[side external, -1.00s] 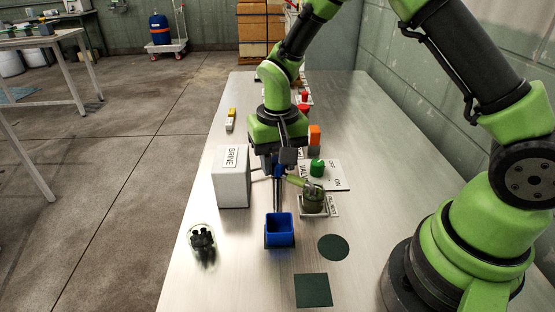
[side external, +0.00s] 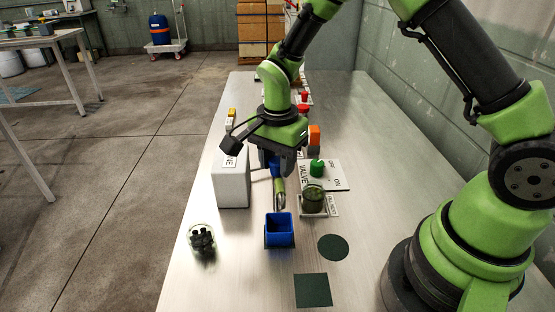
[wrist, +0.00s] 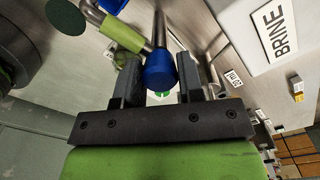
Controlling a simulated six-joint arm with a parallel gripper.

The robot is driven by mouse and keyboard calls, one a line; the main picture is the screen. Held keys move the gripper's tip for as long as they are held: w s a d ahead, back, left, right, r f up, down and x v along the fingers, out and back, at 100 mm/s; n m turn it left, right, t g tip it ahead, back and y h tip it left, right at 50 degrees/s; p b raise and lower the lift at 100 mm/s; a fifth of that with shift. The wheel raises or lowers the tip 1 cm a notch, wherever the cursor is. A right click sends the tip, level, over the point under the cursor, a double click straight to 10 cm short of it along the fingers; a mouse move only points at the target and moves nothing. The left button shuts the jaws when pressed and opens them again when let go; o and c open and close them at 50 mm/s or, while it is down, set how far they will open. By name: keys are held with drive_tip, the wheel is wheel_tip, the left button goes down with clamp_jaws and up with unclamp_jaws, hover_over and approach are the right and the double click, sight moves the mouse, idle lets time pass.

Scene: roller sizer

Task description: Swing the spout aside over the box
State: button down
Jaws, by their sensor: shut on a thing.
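The spout (side external: 279,187) is a metal pipe with a yellow-green sleeve. It points toward the near side, with its tip close to the far rim of the blue box (side external: 279,230). Whether the tip is past the rim I cannot tell. The sleeve also shows in the wrist view (wrist: 122,33), beside a blue knob (wrist: 160,70) at the spout's pivot. My gripper (side external: 277,166) is above the pivot, shut on the blue knob, which shows between its fingers in the wrist view (wrist: 160,86). My gripper hides much of the pivot in the side view.
A greenish jar (side external: 314,200) stands right of the spout. A green valve knob (side external: 317,167) sits behind it on an OFF/ON plate. The white BRINE block (side external: 231,187) is close on the left. A glass with dark pieces (side external: 202,240) stands front left.

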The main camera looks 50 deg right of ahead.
sight(278, 160)
drive_tip(key=shift+a+f+m, duration=0.1)
drive_tip(key=shift+f+m, duration=0.05)
drive_tip(key=shift+m, duration=0.85)
drive_tip(key=c, duration=0.9)
unclamp_jaws()
drive_tip(key=shift+o, duration=0.7)
drive_tip(key=shift+s, duration=0.1)
drive_tip(key=shift+r, duration=0.3)
wheel_tip(278, 160, up, 9)
drive_tip(key=shift+r, duration=0.2)
